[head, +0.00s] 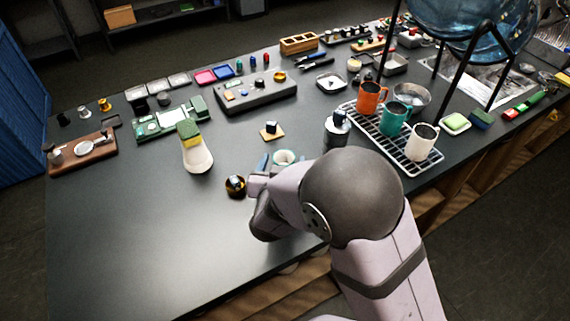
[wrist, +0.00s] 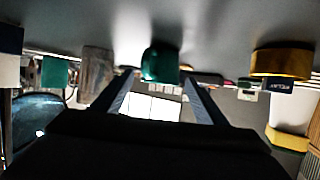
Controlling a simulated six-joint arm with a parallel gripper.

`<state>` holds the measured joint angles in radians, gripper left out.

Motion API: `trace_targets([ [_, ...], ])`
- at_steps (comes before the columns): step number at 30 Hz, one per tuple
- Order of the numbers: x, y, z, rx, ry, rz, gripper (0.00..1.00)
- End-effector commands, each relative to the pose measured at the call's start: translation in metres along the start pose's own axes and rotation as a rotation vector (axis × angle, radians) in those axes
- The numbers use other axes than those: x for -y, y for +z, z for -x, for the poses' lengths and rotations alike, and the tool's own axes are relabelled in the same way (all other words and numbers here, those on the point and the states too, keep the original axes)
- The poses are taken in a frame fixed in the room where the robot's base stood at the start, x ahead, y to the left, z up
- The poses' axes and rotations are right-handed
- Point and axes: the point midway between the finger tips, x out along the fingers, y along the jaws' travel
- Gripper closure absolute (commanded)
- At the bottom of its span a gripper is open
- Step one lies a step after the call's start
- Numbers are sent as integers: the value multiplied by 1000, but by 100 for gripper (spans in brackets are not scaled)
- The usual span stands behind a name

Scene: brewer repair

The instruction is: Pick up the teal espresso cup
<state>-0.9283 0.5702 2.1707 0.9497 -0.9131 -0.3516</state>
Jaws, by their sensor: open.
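The teal espresso cup (head: 285,157) stands on the dark table just beyond my wrist in the head view; its round pale opening shows and its lower part is hidden by my arm. In the wrist view, which looks upside down, the teal cup (wrist: 160,62) appears ahead, between the two fingertips. My gripper (wrist: 158,76) is open, with one finger on each side of the cup in that picture and nothing held. I cannot tell whether the fingertips reach around the cup or stop short. In the head view my gripper is mostly hidden behind my wrist.
A small dark and brass pot (head: 235,186) stands close left of my gripper. A grey canister (head: 336,128) and a wire rack (head: 415,168) with several mugs stand right. The front-left table is clear.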

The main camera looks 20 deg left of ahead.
Motion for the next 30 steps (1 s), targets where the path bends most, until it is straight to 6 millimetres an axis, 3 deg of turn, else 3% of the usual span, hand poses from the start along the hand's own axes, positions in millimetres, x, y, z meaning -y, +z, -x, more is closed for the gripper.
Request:
trace_targets([
  [5,0,0,-14,0,-1,-1,34],
  [13,1,0,-17,0,-3,-1,34],
  [14,1,0,-16,0,-2,-1,36],
  [18,1,0,-16,0,-2,-1,70],
  [20,1,0,-16,0,-2,-1,80],
  [30,1,-4,-15,-2,-2,-2,80],
])
